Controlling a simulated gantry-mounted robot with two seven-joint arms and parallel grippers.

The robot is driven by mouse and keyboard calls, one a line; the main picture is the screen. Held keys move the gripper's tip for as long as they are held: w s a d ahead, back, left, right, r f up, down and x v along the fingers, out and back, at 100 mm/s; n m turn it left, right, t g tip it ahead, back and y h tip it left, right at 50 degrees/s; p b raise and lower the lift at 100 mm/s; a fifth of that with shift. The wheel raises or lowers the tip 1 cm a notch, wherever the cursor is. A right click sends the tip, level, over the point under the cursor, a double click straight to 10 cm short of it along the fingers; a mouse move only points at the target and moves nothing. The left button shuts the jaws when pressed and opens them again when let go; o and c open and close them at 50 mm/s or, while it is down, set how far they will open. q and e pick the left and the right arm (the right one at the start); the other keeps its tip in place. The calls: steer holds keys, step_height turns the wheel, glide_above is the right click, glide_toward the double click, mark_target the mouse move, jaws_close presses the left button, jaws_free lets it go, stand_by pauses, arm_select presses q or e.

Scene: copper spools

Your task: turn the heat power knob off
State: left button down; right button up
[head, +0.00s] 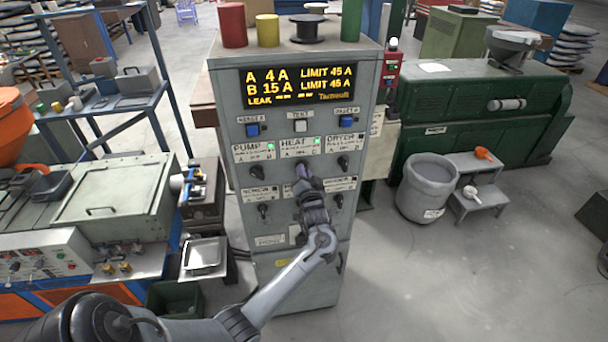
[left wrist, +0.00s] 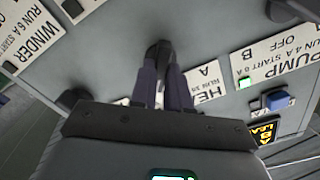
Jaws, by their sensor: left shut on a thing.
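A grey control cabinet (head: 225,110) stands in the middle of the head view. Its HEAT label (head: 299,146) sits in the row between PUMP and DRYER, with a green light lit beside it. My left gripper (head: 302,176) is at the cabinet front just below that label. In the left wrist view, my left gripper (left wrist: 161,72) is shut on the dark heat power knob (left wrist: 158,50), which shows between its fingertips. The fingers hide much of the knob, so its pointer setting cannot be read. My right gripper is in neither view.
The pump knob (head: 240,168) and dryer knob (head: 342,162) flank the held knob closely. The display (head: 297,84) reads A 4 A and B 15 A, each with limit 45 A. Spools, including a red one (head: 232,25), stand on top.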

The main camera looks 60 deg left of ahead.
arm_select(q)
steer(key=shift+s+n+b, duration=0.1)
steer(key=shift+n+b, duration=1.75)
steer(key=shift+n, duration=1.85)
steer(key=c, duration=1.1)
jaws_free()
steer(key=b+v, duration=0.2)
steer(key=v, duration=0.8)
steer(key=shift+s+d, duration=0.15)
steer(key=shift+d, duration=0.15)
